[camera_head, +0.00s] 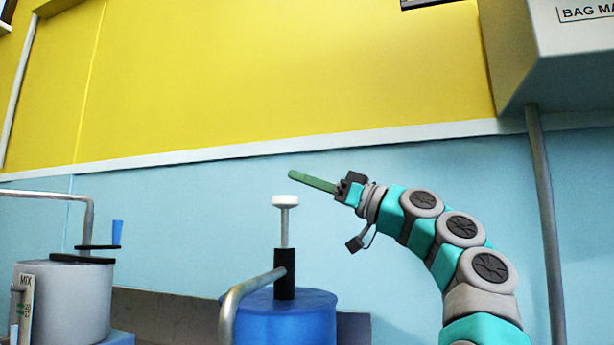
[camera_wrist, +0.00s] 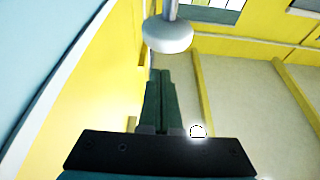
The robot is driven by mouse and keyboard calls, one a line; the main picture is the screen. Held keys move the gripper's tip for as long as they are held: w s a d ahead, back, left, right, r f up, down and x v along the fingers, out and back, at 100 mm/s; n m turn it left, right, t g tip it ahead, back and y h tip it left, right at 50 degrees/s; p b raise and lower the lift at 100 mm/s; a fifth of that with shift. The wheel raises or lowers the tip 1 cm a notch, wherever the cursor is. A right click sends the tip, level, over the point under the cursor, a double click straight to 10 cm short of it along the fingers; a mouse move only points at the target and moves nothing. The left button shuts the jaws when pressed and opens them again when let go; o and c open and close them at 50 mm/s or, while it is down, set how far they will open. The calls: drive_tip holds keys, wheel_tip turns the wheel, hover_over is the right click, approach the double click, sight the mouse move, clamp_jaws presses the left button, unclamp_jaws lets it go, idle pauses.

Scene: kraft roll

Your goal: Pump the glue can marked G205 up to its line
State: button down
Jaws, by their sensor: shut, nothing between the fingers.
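A blue can (camera_head: 300,318) stands at the bottom centre of the head view, its lower part cut off. A black collar (camera_head: 284,272) and a thin metal rod (camera_head: 284,230) rise from it to a white pump knob (camera_head: 286,201). The rod is well extended. No G205 mark or fill line is visible. My gripper (camera_head: 293,175) is shut and empty, its green fingers pointing left just above the knob with a small gap. In the wrist view the shut fingers (camera_wrist: 160,73) lie close to the white knob (camera_wrist: 168,36), which appears beyond their tips.
A grey metal pipe (camera_head: 232,305) bends beside the blue can. At left stands a grey pot (camera_head: 65,300) labelled MIX with a blue-handled crank (camera_head: 116,233). A grey box (camera_head: 572,70) with a partly cut-off label hangs upper right above a post (camera_head: 545,210).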

drive_tip(key=shift+a+f+b, duration=0.1)
drive_tip(key=shift+f+b, duration=0.75)
drive_tip(key=shift+f, duration=0.55)
wheel_tip(320, 180, down, 7)
drive_tip(key=b, duration=0.6)
drive_tip(key=shift+b, duration=0.3)
drive_tip(key=shift+w, duration=0.1)
drive_tip(key=b+v, duration=0.2)
drive_tip(key=v, duration=0.5)
drive_tip(key=shift+s+d, duration=0.3)
drive_tip(key=shift+d, duration=0.1)
